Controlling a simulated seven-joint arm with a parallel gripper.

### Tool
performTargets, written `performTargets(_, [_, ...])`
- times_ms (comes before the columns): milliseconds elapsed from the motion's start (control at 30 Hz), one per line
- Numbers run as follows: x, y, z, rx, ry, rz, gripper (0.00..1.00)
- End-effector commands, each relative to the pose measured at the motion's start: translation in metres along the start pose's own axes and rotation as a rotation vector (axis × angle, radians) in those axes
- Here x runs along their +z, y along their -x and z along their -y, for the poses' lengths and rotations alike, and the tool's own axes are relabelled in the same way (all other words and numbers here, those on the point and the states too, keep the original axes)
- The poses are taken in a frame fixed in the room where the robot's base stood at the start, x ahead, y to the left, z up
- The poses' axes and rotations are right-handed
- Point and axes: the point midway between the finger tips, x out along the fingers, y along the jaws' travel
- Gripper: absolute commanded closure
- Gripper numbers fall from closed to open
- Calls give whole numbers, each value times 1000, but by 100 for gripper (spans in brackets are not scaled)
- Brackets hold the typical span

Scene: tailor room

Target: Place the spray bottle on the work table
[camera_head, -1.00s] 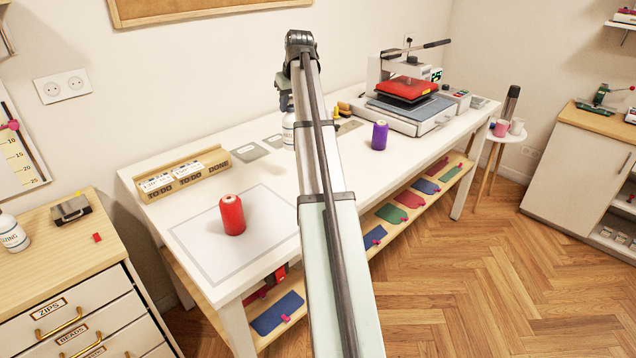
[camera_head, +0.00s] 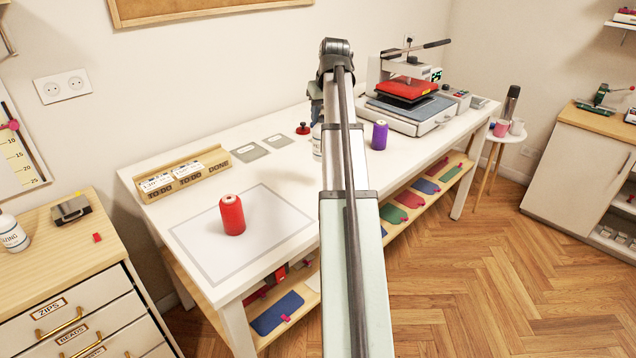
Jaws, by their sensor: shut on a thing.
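My gripper (camera_head: 316,108) is mostly hidden behind my arm, over the back middle of the white work table (camera_head: 215,150). The bottle looks upright.
A red spool (camera_head: 232,215) stands on the outlined mat at the front left. A purple spool (camera_head: 379,135) is right of my arm, before the heat press (camera_head: 408,95). A labelled rack (camera_head: 180,175) is at left.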

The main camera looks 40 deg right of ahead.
Motion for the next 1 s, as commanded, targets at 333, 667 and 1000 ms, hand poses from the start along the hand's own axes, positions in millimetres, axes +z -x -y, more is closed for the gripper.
performTargets(333, [20, -10, 5, 7, -15, 0, 100])
performTargets(667, [38, -54, 5, 7, -16, 0, 100])
performTargets(1000, [49, -81, 5, 6, -16, 0, 100])
